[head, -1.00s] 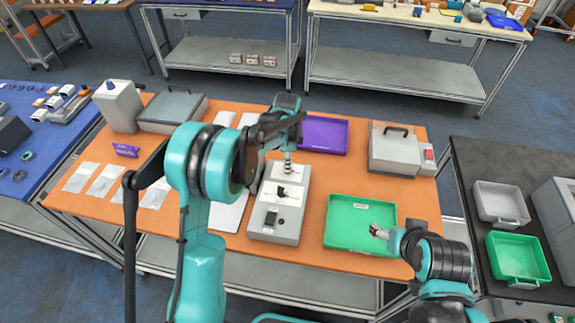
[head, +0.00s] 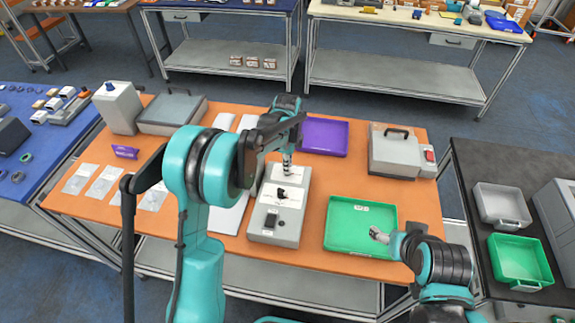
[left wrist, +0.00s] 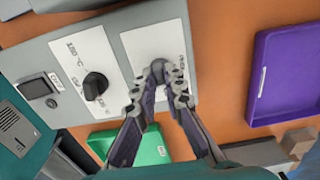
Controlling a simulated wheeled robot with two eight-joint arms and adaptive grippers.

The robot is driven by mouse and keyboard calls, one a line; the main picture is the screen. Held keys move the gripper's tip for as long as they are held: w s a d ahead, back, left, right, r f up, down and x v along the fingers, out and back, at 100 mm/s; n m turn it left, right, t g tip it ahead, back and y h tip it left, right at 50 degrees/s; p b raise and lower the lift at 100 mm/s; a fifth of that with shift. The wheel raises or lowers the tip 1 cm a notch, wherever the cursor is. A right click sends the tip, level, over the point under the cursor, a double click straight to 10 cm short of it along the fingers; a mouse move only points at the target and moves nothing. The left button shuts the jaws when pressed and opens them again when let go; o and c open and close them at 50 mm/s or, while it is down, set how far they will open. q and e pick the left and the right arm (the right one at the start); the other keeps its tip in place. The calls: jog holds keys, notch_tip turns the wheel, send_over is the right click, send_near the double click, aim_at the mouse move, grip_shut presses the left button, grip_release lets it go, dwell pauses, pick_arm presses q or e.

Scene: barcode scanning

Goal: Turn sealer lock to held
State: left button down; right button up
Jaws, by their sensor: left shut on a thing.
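The grey sealer control box (head: 262,236) lies on the orange table, with white label plates and a dark knob (head: 281,194) in its middle. My left gripper (head: 287,168) points down at the box's far label plate.
The green tray (head: 345,242) sits right of the box and a purple tray (head: 325,150) behind it. A grey handled case (head: 392,160) stands at the back right. White pouches (head: 103,181) lie at the left.

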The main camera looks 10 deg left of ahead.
pick_arm(q)
jog(key=c, duration=1.6)
grip_release()
jog(key=shift+r, duration=0.1)
notch_tip(320, 180, up, 12)
jog(key=s+a+n+t+b, duration=0.35)
jog(key=s+n+b, duration=0.4)
jog(key=s, duration=0.65)
jog(key=s+a+f+n+t+b, duration=0.1)
jog(key=s+f+n+t+b, duration=0.1)
jog(key=s+f+n, duration=0.6)
jog(key=s+n+t, duration=0.1)
jog(key=s+n, duration=0.1)
jog(key=s, duration=0.2)
jog(key=shift+s+a+f+n+t, duration=0.15)
jog(key=shift+a+f+n+t, duration=0.1)
jog(key=shift+f+n+t, duration=0.1)
